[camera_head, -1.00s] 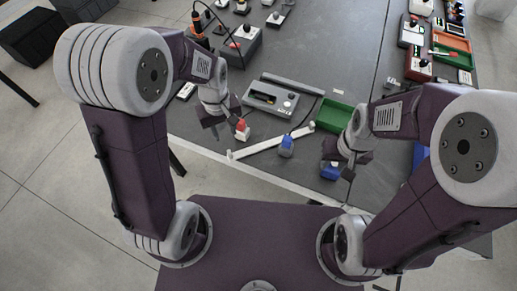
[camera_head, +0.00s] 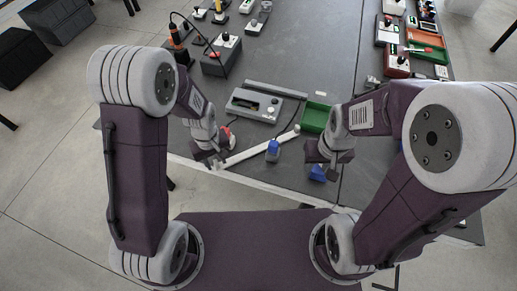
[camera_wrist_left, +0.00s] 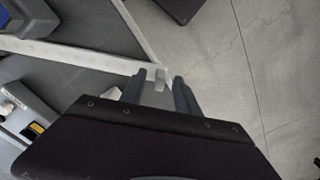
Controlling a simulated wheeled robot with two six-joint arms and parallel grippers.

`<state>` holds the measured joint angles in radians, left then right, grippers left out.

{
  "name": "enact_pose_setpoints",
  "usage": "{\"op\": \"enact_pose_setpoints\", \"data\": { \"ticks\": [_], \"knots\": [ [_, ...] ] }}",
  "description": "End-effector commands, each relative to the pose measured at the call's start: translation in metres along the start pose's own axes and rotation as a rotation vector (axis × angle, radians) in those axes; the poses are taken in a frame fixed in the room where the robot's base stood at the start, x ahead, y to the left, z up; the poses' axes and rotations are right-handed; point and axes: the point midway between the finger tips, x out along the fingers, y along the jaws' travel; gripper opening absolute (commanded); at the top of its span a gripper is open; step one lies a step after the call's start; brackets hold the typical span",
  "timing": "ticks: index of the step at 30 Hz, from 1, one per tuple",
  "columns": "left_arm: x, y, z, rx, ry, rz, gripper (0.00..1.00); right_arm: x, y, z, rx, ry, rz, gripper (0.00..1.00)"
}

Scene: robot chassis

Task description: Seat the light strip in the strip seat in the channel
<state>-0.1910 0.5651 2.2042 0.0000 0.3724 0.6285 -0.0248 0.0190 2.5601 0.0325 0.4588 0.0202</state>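The light strip (camera_head: 252,153), long and white, lies slanted near the table's front edge. In the left wrist view the strip (camera_wrist_left: 75,57) runs in from the left, and its end lies by my left fingertips. My left gripper (camera_head: 213,160) is low over the strip's left end. In the left wrist view its fingers (camera_wrist_left: 159,85) are apart, with a small pale block at the strip's end between them. A grey housing (camera_head: 240,104) with a dark slot stands behind the strip; I cannot make out the seat. My right gripper (camera_head: 329,157) is beside a blue object; its fingers are unclear.
A blue block (camera_head: 273,153) stands by the strip's middle, another blue object (camera_head: 317,173) near my right gripper. A green tray (camera_head: 315,118) is right of the housing. A red item (camera_head: 230,139) is partly hidden behind my left gripper. The table's front edge is close.

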Motion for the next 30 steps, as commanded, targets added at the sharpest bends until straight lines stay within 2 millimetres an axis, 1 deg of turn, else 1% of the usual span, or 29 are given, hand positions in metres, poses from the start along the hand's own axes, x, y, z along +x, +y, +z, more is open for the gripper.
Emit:
{"op": "enact_pose_setpoints", "data": {
  "ticks": [1, 2, 8, 11, 12, 13, 21, 23, 26, 30],
  "knots": [
    [0.005, 0.000, 0.001, 0.000, -0.002, -0.001, 0.38, 0.001, 0.000, 0.000, 0.000, 0.000, 0.000, 0.36],
    [0.006, 0.000, 0.000, 0.000, -0.001, -0.001, 0.38, 0.001, 0.000, 0.000, 0.000, 0.000, 0.000, 0.36],
    [0.006, 0.000, 0.000, 0.000, 0.001, 0.000, 0.38, 0.001, 0.000, 0.000, 0.000, 0.000, 0.000, 0.36],
    [0.006, 0.000, 0.000, 0.000, 0.000, 0.000, 0.13, 0.001, 0.000, 0.000, 0.000, 0.000, 0.000, 0.36],
    [0.006, 0.000, 0.000, 0.000, 0.000, 0.000, 0.02, 0.001, 0.000, 0.000, 0.000, 0.000, 0.000, 0.36],
    [0.006, 0.000, 0.000, 0.000, 0.000, 0.000, 0.00, 0.001, 0.000, 0.000, 0.000, 0.000, 0.000, 0.36],
    [0.006, 0.000, 0.000, 0.000, 0.001, 0.001, 0.00, 0.001, 0.000, 0.000, 0.000, 0.000, 0.000, 0.36],
    [0.002, 0.000, -0.001, 0.000, 0.001, 0.001, 0.00, 0.000, 0.000, 0.000, 0.000, 0.000, 0.000, 0.36],
    [-0.016, 0.001, -0.001, 0.000, 0.005, 0.003, 0.00, -0.004, 0.000, 0.000, 0.000, 0.000, 0.000, 0.36],
    [-0.053, 0.001, -0.001, 0.000, 0.006, 0.004, 0.00, -0.011, 0.000, -0.001, 0.000, 0.000, 0.000, 0.36]
  ]
}}
